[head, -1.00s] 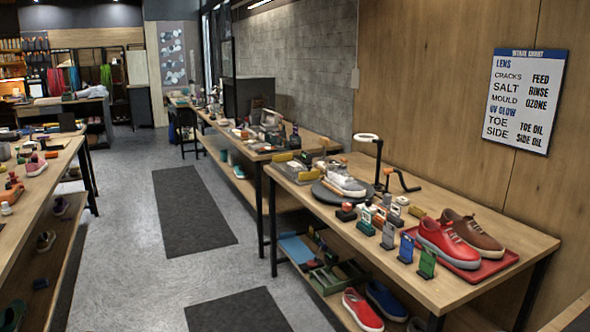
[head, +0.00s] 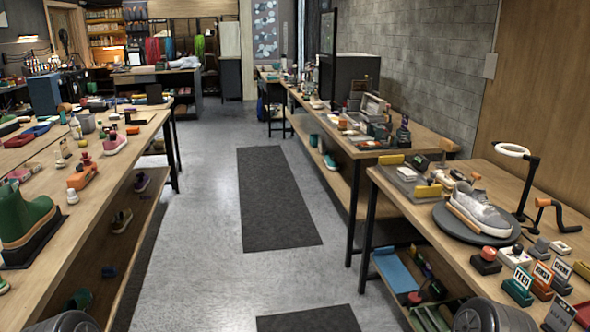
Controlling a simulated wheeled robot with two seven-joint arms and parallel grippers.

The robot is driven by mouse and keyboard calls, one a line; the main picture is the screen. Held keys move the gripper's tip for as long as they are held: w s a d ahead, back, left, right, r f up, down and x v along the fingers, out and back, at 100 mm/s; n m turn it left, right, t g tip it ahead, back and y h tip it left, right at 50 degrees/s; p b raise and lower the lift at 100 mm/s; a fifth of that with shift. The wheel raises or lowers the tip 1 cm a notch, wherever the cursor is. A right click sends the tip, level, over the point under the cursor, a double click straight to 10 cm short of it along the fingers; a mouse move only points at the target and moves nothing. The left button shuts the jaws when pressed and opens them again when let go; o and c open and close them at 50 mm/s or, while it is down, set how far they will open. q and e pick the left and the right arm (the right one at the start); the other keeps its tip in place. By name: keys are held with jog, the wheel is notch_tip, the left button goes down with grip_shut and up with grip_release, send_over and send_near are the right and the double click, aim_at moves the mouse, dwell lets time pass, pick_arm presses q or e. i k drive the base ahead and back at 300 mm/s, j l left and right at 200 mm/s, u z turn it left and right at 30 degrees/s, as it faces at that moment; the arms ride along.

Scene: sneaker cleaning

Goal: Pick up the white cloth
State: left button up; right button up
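I cannot make out the white cloth for certain. A pale, flat, cloth-like thing (head: 143,69) lies on the far grey bench, too small to tell what it is. A larger pale panel or sheet (head: 230,38) hangs upright at the back, right of coloured hanging items. Neither of my grippers shows in the head view. Only dark rounded parts, probably of my arms, show at the bottom edge, at lower left and lower right.
A long wooden table (head: 115,160) runs along the left, with a green boot (head: 25,215) on it. Right tables hold a grey sneaker (head: 478,210) on a dark turntable (head: 450,222) and a ring lamp (head: 512,150). The floor aisle with dark mats (head: 277,195) is clear.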

aim_at(406, 173)
jog(key=i, duration=0.85)
jog(key=i+j+z, duration=0.15)
jog(key=i, duration=0.7)
jog(key=i+j+z, duration=0.1)
jog(key=i+z, duration=0.2)
jog(key=z, duration=0.15)
jog(key=i+j+z, duration=0.2)
jog(key=z, duration=0.3)
jog(key=i+j+z, duration=0.3)
jog(key=z, duration=0.15)
jog(key=i+j+z, duration=0.25)
jog(key=j+z, duration=0.2)
jog(key=i+j+z, duration=0.1)
jog(key=j+z, duration=0.7)
jog(key=z, duration=0.15)
jog(key=j+z, duration=0.45)
jog(key=i+j, duration=0.05)
